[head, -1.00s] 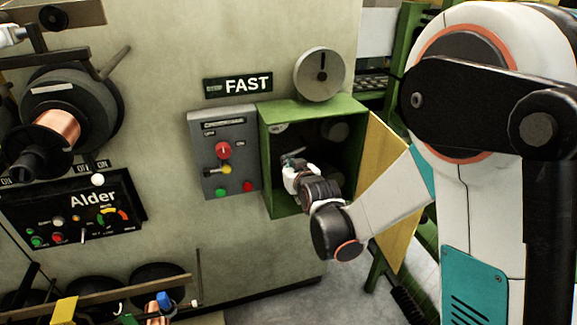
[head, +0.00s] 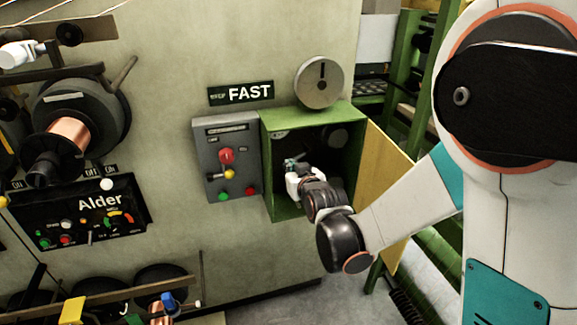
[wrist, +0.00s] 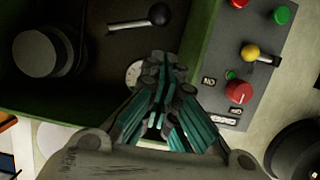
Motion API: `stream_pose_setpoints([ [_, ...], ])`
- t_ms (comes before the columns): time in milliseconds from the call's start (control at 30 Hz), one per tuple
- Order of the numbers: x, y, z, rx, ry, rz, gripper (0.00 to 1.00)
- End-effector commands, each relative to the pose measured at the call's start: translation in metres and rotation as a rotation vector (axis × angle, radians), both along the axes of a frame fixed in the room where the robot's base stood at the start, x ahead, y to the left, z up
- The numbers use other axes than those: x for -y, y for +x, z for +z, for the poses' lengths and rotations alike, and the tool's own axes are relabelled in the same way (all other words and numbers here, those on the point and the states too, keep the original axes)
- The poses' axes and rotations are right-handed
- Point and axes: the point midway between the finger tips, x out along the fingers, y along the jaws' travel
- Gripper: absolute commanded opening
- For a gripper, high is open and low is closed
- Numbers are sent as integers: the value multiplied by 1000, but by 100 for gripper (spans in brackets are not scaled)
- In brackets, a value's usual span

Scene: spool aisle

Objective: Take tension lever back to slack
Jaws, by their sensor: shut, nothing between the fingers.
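No lever carries a readable tension or slack label. Inside the open green box, a short metal lever with a black ball end (wrist: 158,14) shows at the top of the wrist view; the head view does not show it clearly. A yellow-knobbed lever (head: 229,175) sits on the grey panel beside the box; it also shows in the wrist view (wrist: 251,53). My gripper (head: 291,163) is at the mouth of the green box. In the wrist view its teal-padded fingers (wrist: 160,72) are shut and empty, apart from both levers.
The green box (head: 316,113) has walls close around my gripper and an open yellowish door (head: 385,195). The grey panel (head: 212,135) has red and green buttons. A round dial (head: 319,82) is above. The Alder panel (head: 75,215) and copper spool (head: 70,135) are left.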

Motion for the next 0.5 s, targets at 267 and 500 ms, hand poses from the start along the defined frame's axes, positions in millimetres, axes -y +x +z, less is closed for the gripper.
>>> stream_pose_setpoints([
  [267,12,-49,16,0,0,0,0],
  [500,14,-61,20,9,-3,1,0],
])
